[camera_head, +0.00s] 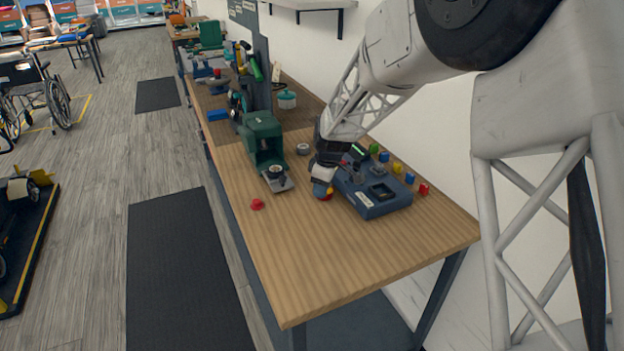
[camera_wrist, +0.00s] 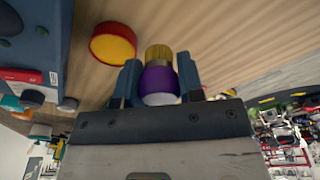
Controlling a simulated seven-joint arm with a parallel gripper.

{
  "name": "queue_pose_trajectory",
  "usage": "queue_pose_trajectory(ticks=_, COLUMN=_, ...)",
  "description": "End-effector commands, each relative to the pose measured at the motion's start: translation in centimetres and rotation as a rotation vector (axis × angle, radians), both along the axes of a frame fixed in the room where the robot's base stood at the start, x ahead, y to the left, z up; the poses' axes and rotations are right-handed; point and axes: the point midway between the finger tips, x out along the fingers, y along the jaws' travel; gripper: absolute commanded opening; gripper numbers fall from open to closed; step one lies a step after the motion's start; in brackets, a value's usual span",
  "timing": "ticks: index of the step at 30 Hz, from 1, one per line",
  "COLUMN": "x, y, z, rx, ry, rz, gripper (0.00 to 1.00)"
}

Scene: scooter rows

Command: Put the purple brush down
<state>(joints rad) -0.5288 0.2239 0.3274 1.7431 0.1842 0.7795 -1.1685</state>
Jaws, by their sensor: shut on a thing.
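The purple brush (camera_wrist: 158,80), with a tan bristle tip and a pale base, is between the two blue fingers of my gripper (camera_wrist: 159,72) in the wrist view. My gripper is shut on it. In the head view my gripper (camera_head: 322,187) is low over the wooden workbench (camera_head: 330,255), left of a blue box-shaped device (camera_head: 377,209); the brush cannot be made out there. The bristle end points toward the wood in the wrist view; whether it touches is unclear.
A round yellow disc with a red rim (camera_wrist: 113,43) is close beside the brush. A green machine (camera_head: 262,138) stands left of my gripper, with a small red knob-like piece (camera_head: 257,204) nearby. Several coloured blocks line the right. The bench's front is clear.

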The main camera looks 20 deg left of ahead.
Motion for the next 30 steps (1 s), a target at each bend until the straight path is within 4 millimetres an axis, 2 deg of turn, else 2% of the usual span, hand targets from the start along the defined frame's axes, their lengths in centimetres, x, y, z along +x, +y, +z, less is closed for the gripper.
queue_pose_trajectory(ticks=11, x=0.7, y=0.5, z=0.0, rx=0.0, ry=0.0, rz=0.0, gripper=0.16)
queue_pose_trajectory(ticks=30, x=7.1, y=4.4, z=-0.8, rx=0.0, ry=0.001, rz=0.0, gripper=0.16)
